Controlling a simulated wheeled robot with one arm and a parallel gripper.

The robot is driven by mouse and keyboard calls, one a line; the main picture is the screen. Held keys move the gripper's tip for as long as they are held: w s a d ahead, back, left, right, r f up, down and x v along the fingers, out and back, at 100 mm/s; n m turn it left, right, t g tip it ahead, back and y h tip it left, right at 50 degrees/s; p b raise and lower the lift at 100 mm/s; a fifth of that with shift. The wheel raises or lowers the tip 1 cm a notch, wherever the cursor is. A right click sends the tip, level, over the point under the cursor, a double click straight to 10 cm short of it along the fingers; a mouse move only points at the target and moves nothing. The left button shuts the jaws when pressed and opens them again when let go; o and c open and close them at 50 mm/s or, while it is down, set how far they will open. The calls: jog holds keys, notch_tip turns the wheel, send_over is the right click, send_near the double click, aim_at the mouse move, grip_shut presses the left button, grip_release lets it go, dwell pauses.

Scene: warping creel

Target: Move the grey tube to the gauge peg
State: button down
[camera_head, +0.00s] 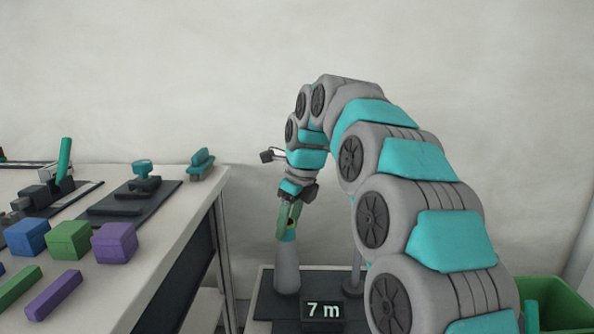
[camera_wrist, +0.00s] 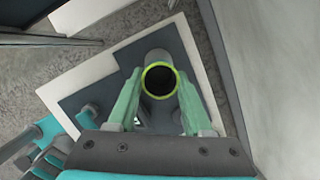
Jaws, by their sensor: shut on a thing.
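The grey tube (camera_head: 287,268) is upright below my gripper (camera_head: 290,215) in the head view, wider toward its lower end. Its open top shows in the wrist view as a yellow-green ring (camera_wrist: 160,80) around a dark hole. My gripper (camera_wrist: 158,100) is shut on the tube near its top, one green finger on each side. The tube's lower end is over or on a dark board; I cannot tell whether it rests there. A grey post (camera_head: 355,275) stands to the right of the tube, partly hidden by my arm. I cannot tell which peg is the gauge peg.
A sign reading "7 m" (camera_head: 322,311) stands in front on the dark board (camera_head: 265,283). A white table (camera_head: 185,225) at left carries blue, green and purple blocks (camera_head: 114,242) and dark fixtures. A green bin (camera_head: 560,305) is at the lower right. A wall is behind.

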jog(key=shift+r, duration=0.1)
jog(key=shift+r+p, duration=0.4)
jog(key=shift+p, duration=0.05)
jog(key=shift+r, duration=0.15)
